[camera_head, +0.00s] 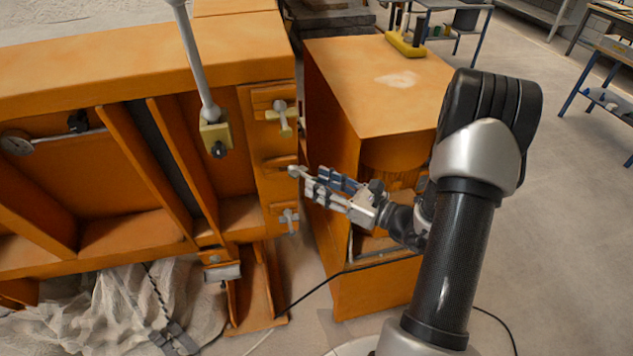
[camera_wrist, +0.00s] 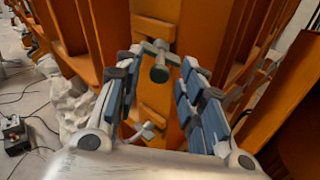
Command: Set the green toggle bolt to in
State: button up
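Three toggle bolts sit in a column on the orange frame's end plate. The middle bolt (camera_head: 295,172) is at my gripper's fingertips in the head view. In the wrist view a bolt with a greenish round end and a cross bar (camera_wrist: 159,73) stands out between the fingers, with a visible gap at each side. My gripper (camera_head: 306,179) is open and reaches in from the right; its fingers also show in the wrist view (camera_wrist: 158,78). The upper bolt (camera_head: 280,115) looks pale yellow-green, the lower bolt (camera_head: 289,217) grey. Which bolt is the green one is hard to tell by colour.
The orange frame (camera_head: 110,65) fills the left side. An orange cabinet (camera_head: 375,100) stands close on the right, behind my arm. A grey rod with a yellow block (camera_head: 214,135) hangs left of the bolts. Another bolt (camera_wrist: 142,132) is low between the fingers in the wrist view.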

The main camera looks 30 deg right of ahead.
jog(key=shift+x, duration=0.95)
grip_shut()
